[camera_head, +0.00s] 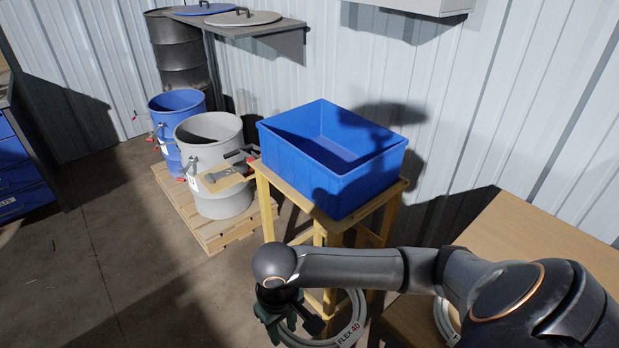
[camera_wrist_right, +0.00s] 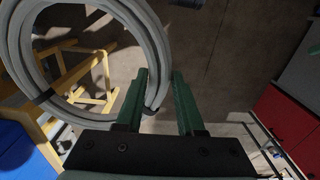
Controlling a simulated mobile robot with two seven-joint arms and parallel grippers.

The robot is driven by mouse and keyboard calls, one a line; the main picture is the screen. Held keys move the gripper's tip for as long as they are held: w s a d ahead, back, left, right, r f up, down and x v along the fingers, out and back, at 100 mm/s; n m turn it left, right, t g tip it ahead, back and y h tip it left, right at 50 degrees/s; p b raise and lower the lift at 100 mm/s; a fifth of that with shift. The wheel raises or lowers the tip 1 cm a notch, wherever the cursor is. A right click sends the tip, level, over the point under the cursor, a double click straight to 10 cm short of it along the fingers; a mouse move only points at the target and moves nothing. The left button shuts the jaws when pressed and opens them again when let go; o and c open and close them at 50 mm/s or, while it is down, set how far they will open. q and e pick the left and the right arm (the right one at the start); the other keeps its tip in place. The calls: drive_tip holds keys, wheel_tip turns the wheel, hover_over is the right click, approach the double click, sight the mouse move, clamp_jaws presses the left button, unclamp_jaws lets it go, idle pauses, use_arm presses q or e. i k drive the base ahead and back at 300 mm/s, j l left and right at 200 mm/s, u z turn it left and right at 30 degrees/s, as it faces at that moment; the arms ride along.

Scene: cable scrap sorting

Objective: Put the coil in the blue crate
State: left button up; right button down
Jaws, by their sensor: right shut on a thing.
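The grey coil (camera_head: 352,329) bears a white label reading "FLEX 40". It hangs in front of the wooden stand, below and in front of the blue crate (camera_head: 300,168). My right gripper (camera_head: 277,322) is shut on the coil's left side. In the right wrist view the green fingers (camera_wrist_right: 161,98) pinch a part of the coil (camera_wrist_right: 104,9), which stands out to the left with a dark tie on it. The crate is upright with its top open; no contents show inside it. My left gripper is not in view.
The crate rests on a wooden stand (camera_head: 264,203) by the corrugated wall. A grey bin (camera_head: 215,158) and a blue bin (camera_head: 178,102) stand on a pallet (camera_head: 212,236) to the left. Another pale coil (camera_head: 443,318) lies on the wooden table (camera_head: 535,226), partly hidden by my arm.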

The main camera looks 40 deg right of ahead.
sight(334, 166)
drive_tip(key=i+z, duration=0.1)
drive_tip(key=i, duration=0.4)
drive_tip(key=i+j+z, duration=0.15)
drive_tip(key=i, duration=0.35)
drive_tip(key=z, duration=1.2)
